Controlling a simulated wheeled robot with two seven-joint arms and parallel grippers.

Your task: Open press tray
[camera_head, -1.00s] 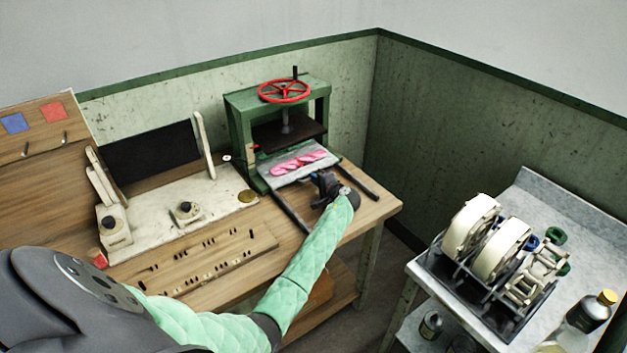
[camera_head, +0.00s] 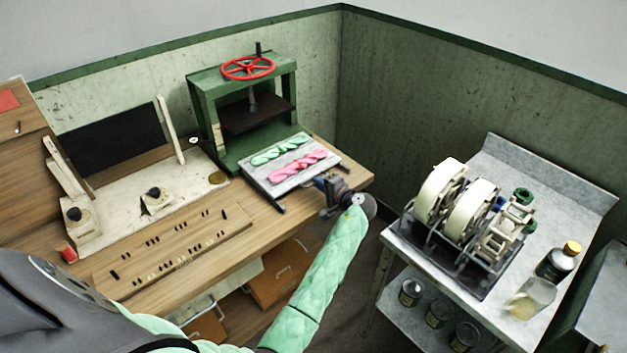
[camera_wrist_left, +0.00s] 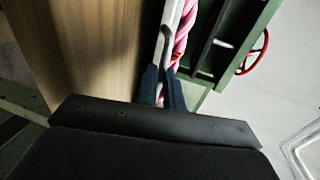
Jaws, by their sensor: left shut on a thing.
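The green press (camera_head: 240,110) with a red handwheel (camera_head: 248,67) stands at the back of the wooden bench. Its grey press tray (camera_head: 290,163) is out in front of it on two dark rails. A green twisted skein (camera_head: 280,149) and a pink twisted skein (camera_head: 298,167) lie on the tray. My left gripper (camera_head: 328,186) is at the tray's front edge, shut on it. In the left wrist view its blue fingers (camera_wrist_left: 163,90) close around the tray's edge part, with the pink skein (camera_wrist_left: 183,35) just beyond. My right gripper is not in view.
A cream board with knobs (camera_head: 150,195) and a slotted wooden rack (camera_head: 175,248) lie on the bench to the left. A grey side table (camera_head: 405,240) with white reels and bottles stands to the right, across a floor gap.

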